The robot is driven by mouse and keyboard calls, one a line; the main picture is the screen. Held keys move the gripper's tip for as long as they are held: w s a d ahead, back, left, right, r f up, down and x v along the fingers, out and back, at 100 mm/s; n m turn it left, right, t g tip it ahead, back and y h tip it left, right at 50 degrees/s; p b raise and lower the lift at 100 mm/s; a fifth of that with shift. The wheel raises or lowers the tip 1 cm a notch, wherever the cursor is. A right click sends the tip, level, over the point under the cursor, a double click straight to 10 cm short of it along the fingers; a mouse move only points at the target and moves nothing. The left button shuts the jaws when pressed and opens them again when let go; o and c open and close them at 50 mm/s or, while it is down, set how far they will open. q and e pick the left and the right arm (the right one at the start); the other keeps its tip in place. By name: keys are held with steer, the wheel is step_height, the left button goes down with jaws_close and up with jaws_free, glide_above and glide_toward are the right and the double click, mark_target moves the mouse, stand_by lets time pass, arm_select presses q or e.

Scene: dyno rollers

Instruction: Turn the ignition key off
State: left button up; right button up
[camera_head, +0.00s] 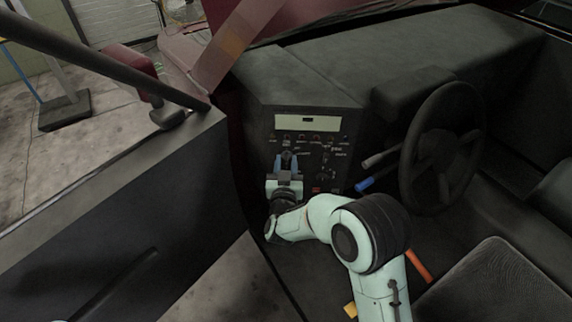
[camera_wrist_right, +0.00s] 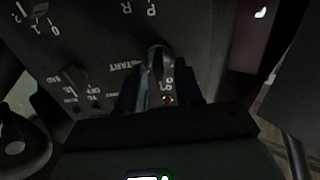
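The ignition key (camera_wrist_right: 157,62) is a small dark and grey piece on the black dashboard panel, near the printed START marking in the right wrist view. My right gripper (camera_head: 287,161) is at the panel, its two blue fingers pointing at it. In the right wrist view its fingers (camera_wrist_right: 160,88) stand apart on either side of the key, with a gap showing between them. Whether either finger touches the key cannot be told. In the head view the gripper largely hides the key. My left gripper is not in view.
The control panel (camera_head: 308,122) carries several knobs and labels. The steering wheel (camera_head: 441,150) and a blue-tipped lever (camera_head: 364,185) are to the right. An open door (camera_head: 120,215) is at left, and a seat (camera_head: 498,285) at lower right.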

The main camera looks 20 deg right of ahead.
steer(key=shift+s+a, duration=0.1)
steer(key=v, duration=1.3)
steer(key=shift+s+f, duration=0.1)
